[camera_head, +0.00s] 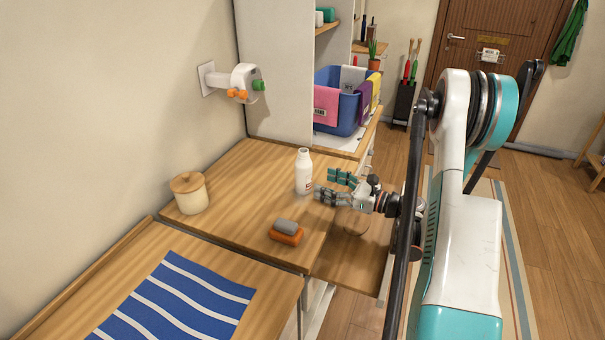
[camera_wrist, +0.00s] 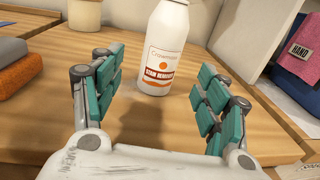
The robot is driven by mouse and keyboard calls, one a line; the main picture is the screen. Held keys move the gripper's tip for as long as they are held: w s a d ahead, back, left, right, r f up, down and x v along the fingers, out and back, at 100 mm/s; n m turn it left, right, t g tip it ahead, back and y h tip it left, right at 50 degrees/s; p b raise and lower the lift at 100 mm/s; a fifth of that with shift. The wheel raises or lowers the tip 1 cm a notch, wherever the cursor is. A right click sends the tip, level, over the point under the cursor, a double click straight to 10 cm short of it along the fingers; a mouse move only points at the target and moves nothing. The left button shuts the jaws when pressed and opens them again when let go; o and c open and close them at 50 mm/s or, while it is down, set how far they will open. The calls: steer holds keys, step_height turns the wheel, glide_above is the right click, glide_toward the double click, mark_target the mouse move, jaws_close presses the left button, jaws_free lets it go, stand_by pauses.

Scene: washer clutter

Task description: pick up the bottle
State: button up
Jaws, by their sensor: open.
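The bottle (camera_head: 303,172) is white, with an orange and red label, and stands upright on the wooden counter. In the wrist view the bottle (camera_wrist: 164,48) stands ahead, between and beyond my fingers, with its top cut off by the frame edge. My gripper (camera_head: 332,186) is to the right of the bottle, low over the counter, with its teal-padded fingers pointing toward it. In the wrist view my gripper (camera_wrist: 158,85) is open with nothing between the pads. I cannot tell whether a fingertip touches the bottle, but a gap seems to show.
An orange and grey sponge-like block (camera_head: 287,232) lies in front of the bottle. A lidded jar (camera_head: 188,193) stands at the left by the wall. A blue basket (camera_head: 345,112) with cloths is behind. A blue striped cloth (camera_head: 178,300) lies nearer. Counter around the bottle is clear.

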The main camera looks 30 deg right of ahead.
mark_target(302, 174)
steer(key=x, duration=0.3)
steer(key=shift+b+x, duration=1.25)
steer(key=shift+x, duration=1.85)
steer(key=shift+d+r, duration=0.1)
steer(key=c, duration=1.3)
